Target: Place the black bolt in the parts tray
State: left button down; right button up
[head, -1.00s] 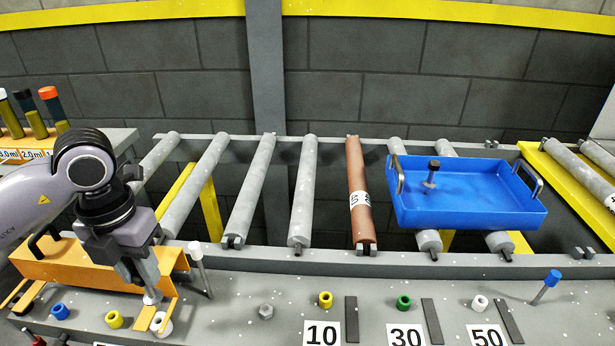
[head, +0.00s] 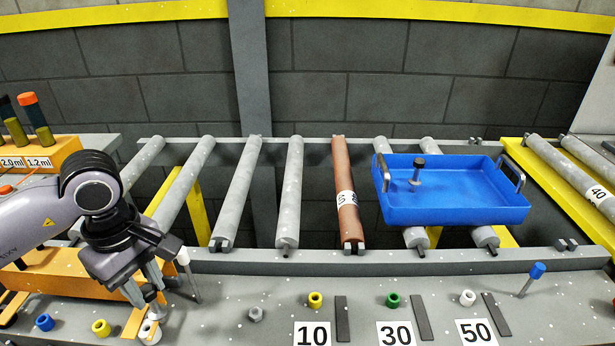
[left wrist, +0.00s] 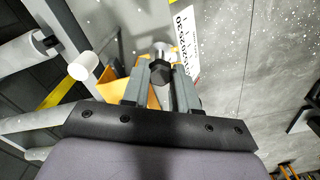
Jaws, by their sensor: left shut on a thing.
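The blue parts tray (head: 455,212) rests on the rollers at the right in the head view. A black-headed bolt (head: 417,170) stands upright in its left part. My left gripper (head: 153,300) is at the lower left, just above a white collar (head: 150,332) on the bench. In the left wrist view it is shut on a second black bolt (left wrist: 160,71), whose dark hex head shows between the fingers (left wrist: 160,85). The fingers mostly hide this bolt in the head view. I cannot tell whether its lower end touches the collar. My right gripper is not in view.
A white-capped bolt (head: 188,268) stands close right of my left gripper. Yellow (head: 315,299), green (head: 392,299) and white (head: 467,297) collars line the bench, with a blue-capped bolt (head: 533,276) at right. The bench rail (head: 370,262) runs before the rollers.

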aim_at(475, 205)
jog(key=l+z, duration=0.1)
jog(key=z, duration=0.25)
jog(key=l+z, duration=0.1)
jog(key=z, duration=0.3)
jog(key=i+z, duration=0.1)
jog(key=z, duration=0.25)
